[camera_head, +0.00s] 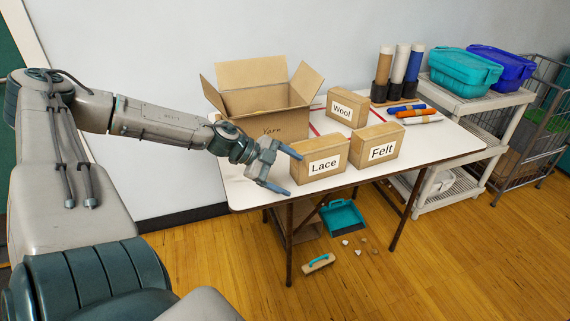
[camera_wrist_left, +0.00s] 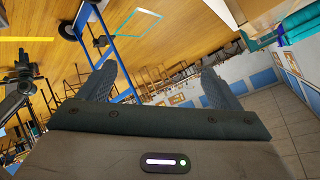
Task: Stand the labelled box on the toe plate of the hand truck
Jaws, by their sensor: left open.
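Three closed cardboard boxes with white labels stand on the white table (camera_head: 245,192): Lace (camera_head: 321,148), Felt (camera_head: 373,163) and Wool (camera_head: 342,97). An open carton marked Yarn (camera_head: 262,98) stands behind Lace. My left gripper (camera_head: 284,170) is open and empty at the left end of the Lace box; whether it touches the box is unclear. Its spread fingers also show in the left wrist view (camera_wrist_left: 158,86), with nothing between them. That view shows a blue frame with dark wheels (camera_wrist_left: 105,27), probably the hand truck; its toe plate cannot be made out. My right gripper is not in view.
Rolls in dark holders (camera_head: 383,88) and loose rolls (camera_head: 416,116) lie at the table's back right. A shelf cart (camera_head: 470,105) holds teal and blue bins. A dustpan (camera_head: 343,217) and brush (camera_head: 318,263) lie on the floor. The table's front left is bare.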

